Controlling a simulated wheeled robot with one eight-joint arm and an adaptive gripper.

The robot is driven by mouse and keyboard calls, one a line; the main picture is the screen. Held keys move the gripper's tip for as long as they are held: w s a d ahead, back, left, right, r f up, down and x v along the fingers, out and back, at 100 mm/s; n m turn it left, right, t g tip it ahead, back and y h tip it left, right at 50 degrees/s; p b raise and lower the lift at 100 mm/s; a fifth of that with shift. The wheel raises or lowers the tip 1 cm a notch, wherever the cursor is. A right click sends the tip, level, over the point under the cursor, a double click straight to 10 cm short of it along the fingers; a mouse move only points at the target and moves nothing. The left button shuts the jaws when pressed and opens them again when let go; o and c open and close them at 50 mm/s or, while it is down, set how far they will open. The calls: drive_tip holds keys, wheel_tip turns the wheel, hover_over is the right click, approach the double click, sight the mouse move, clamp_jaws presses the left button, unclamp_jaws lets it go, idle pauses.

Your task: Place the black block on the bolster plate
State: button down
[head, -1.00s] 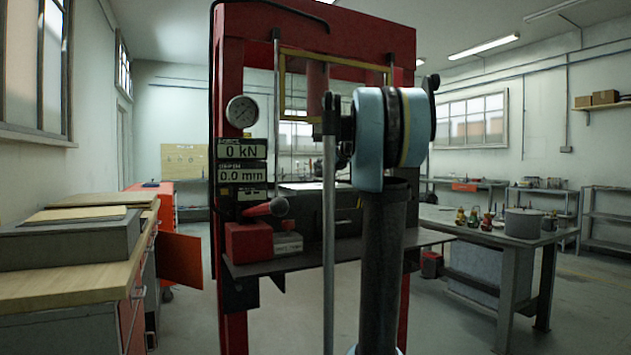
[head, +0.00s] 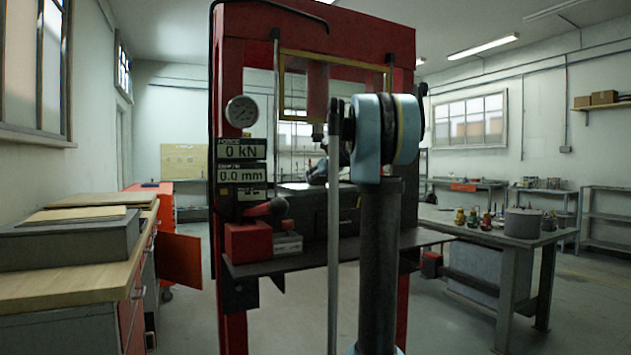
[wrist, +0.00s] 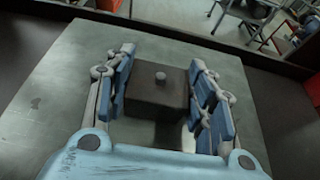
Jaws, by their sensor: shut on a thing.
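The black block (wrist: 157,94), with a small round knob on top, sits between the two blue-padded fingers of my gripper (wrist: 161,95) in the wrist view. The fingers are shut on its left and right sides. The grey bolster plate (wrist: 75,85) spreads below and around it. The block is over the plate; I cannot tell whether it touches it. In the head view, part of my gripper (head: 318,172) shows low over the press bed, left of my arm. The block is hidden there.
The red press frame (head: 228,90) stands around the bed, with a gauge (head: 241,111) and displays reading 0 kN and 0.0 mm. The press ram (head: 318,90) hangs above. A red box (head: 247,242) and a knobbed lever (head: 279,206) are at the front left.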

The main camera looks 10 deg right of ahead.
drive_tip(key=c, duration=0.7)
unclamp_jaws()
drive_tip(key=v, duration=1.2)
drive_tip(key=shift+s, duration=0.1)
